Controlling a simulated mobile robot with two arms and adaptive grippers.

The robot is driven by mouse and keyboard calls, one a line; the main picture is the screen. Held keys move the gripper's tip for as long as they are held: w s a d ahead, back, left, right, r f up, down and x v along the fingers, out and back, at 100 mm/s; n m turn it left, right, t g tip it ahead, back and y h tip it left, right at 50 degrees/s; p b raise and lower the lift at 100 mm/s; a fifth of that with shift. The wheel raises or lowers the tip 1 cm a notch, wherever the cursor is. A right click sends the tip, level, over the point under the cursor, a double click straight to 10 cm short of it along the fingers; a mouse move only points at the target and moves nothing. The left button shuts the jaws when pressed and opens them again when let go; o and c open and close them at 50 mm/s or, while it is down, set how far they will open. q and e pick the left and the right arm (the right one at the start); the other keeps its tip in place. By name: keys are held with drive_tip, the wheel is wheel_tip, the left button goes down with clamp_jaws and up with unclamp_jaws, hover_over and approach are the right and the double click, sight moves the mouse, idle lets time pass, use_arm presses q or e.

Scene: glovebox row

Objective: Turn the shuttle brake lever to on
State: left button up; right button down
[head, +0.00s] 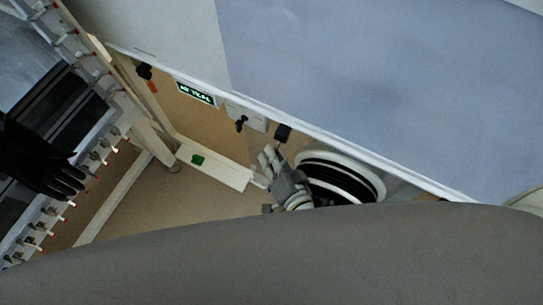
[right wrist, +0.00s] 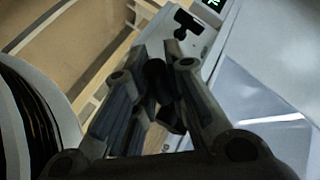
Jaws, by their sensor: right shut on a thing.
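My right gripper (head: 267,157) is low in the middle of the head view, beside the white-rimmed round port. In the right wrist view my right gripper (right wrist: 157,85) is shut on a dark knob (right wrist: 155,76), which I take to be the brake lever's grip; the fingers hide most of it. A dark block (head: 283,132) shows just above the fingertips in the head view. A black T-shaped handle (head: 241,122) sits on a pale plate to the upper left, and also shows apart from the fingers in the wrist view (right wrist: 187,22). I cannot read the lever's position. My left gripper is not in view.
A round port (head: 340,177) with a white rim and black inside is right of the gripper. A small green-lit display (head: 196,93) is on the pale edge. A black glove (head: 42,165) is at far left. A white beam (head: 215,168) carries a green object.

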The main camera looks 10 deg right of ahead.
drive_tip(key=n+t+b, duration=0.1)
drive_tip(key=b, duration=0.2)
drive_tip(key=w+d+f+n+t+b, duration=0.1)
drive_tip(key=b, duration=0.2)
drive_tip(key=f+n+t+b, duration=0.1)
drive_tip(key=n+b, duration=0.1)
drive_tip(key=b, duration=0.2)
drive_tip(key=shift+w+d+f, duration=0.15)
drive_tip(key=shift+w+f, duration=0.05)
drive_tip(key=shift+w, duration=0.2)
drive_tip(key=c, duration=1.4)
unclamp_jaws()
drive_tip(key=shift+c, duration=0.2)
drive_tip(key=shift+s, duration=0.15)
drive_tip(key=v, duration=1.1)
drive_tip(key=shift+s+d+f, duration=0.2)
drive_tip(key=shift+s+f, duration=0.05)
drive_tip(key=shift+s, duration=0.1)
